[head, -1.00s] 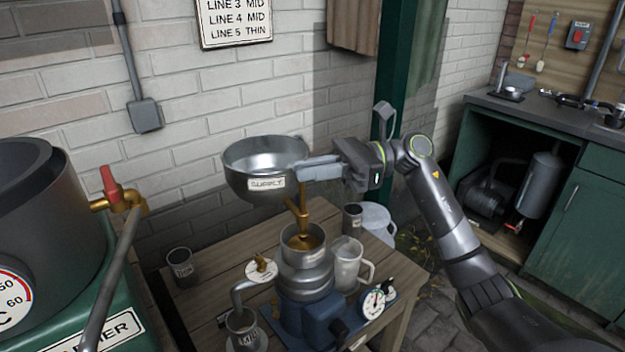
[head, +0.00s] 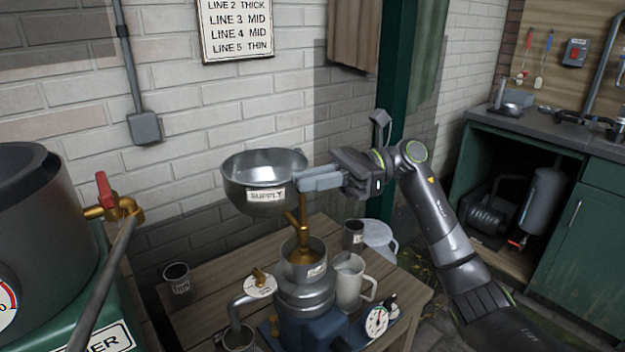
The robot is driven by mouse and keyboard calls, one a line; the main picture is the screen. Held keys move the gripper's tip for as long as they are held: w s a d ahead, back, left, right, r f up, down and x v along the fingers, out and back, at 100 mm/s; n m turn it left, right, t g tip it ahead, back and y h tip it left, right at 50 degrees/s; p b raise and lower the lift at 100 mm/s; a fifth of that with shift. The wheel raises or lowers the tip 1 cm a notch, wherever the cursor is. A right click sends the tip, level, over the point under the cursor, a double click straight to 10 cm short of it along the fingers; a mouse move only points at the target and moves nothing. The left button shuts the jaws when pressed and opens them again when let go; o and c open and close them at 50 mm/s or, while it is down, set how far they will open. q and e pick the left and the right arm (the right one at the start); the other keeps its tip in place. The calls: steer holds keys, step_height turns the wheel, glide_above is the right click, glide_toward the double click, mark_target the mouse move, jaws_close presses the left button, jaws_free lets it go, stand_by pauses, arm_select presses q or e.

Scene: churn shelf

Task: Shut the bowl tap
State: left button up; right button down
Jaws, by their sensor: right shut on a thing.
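The steel bowl (head: 240,192) labelled SUPPLY sits above the separator (head: 303,292) on the wooden table. The brass bowl tap (head: 303,212) hangs below the bowl's right side, over the separator's open top cup. My right gripper (head: 308,180) reaches in from the right at the bowl's right side, just above the visible brass. It is shut on the upper part of the tap, which its fingers hide. Whether the tap is open or shut I cannot tell. My left gripper is out of view.
A green warmer with a red-handled tap (head: 104,190) stands at the left. A green post (head: 391,85) rises behind my right arm.

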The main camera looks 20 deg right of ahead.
steer(key=c, duration=1.5)
jaws_free()
steer(key=shift+o, duration=0.2)
